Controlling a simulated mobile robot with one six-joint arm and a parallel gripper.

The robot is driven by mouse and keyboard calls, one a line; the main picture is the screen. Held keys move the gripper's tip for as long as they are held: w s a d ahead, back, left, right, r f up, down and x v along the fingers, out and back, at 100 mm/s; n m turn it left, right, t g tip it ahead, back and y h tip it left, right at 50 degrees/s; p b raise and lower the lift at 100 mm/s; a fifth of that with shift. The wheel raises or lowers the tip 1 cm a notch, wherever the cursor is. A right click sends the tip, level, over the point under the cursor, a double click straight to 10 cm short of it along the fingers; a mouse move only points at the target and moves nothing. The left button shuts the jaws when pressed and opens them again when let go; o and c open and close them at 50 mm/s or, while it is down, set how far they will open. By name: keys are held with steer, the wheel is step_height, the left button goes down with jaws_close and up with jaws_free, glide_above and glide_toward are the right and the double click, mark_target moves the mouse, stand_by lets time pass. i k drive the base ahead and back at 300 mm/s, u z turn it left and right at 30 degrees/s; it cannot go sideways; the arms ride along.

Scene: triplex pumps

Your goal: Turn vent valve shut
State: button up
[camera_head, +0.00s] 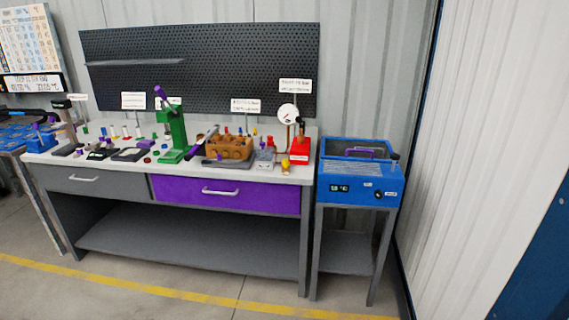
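The vent valve cannot be told apart surely at this size. At the right end of the workbench (140,212) stands a red block (299,150) with a dark upright part on top. A white round gauge (288,114) on a thin stem stands beside it. A small yellow part (285,165) sits at the bench's front edge, just left of the red block. Which of these bears the vent valve, and whether it is open or shut, I cannot tell. My gripper is not in view.
A brown box-like block (229,148), a green press (177,130) with a purple lever and several small parts crowd the bench top. A blue bath (358,185) on a grey stand is to the right. The floor (180,300) in front is clear.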

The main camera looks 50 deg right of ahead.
mark_target(286, 162)
steer(key=z, duration=0.05)
steer(key=i, duration=0.95)
steer(key=u, duration=0.05)
